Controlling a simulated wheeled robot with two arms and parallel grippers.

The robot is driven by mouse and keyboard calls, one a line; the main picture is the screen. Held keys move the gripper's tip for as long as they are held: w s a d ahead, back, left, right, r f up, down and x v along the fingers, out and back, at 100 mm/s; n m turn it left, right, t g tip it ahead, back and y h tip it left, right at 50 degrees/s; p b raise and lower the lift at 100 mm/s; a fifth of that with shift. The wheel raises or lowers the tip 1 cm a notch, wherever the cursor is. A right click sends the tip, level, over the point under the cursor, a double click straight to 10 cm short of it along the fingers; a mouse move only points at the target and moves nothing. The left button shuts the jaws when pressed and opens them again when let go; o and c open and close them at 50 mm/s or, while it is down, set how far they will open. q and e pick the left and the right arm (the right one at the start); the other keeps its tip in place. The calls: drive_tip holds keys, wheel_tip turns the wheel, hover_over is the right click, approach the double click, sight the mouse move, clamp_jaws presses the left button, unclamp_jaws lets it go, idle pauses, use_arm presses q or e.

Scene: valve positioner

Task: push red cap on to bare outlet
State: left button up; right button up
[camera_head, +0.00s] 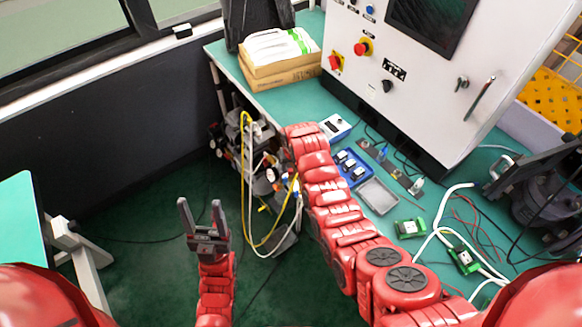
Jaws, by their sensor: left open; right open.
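My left gripper (199,203) stands over the dark green floor at the lower middle, fingers up, open and empty. My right arm reaches from the lower right up to the equipment beside the bench. Its gripper (283,163) is mostly hidden at the far end of the arm, against the clutter there, and I see nothing clearly held in it. The valve equipment (236,140), dark grey with yellow and white hoses, stands at the bench's left end, left of my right gripper. I cannot pick out the red cap or the bare outlet; small reddish parts there are too small to tell.
The green bench (300,97) carries a cardboard box (282,72), a white control cabinet (440,70), a grey tray (379,196), green circuit boards (410,228) and loose cables. A second table (22,215) is at the left. The floor around my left gripper is mostly clear.

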drive_tip(key=a+p+v, duration=0.1)
drive_tip(key=v, duration=1.3)
drive_tip(key=shift+d+p, duration=0.4)
drive_tip(key=shift+d, duration=0.05)
drive_tip(key=shift+w+f, duration=0.1)
drive_tip(key=shift+w, duration=0.1)
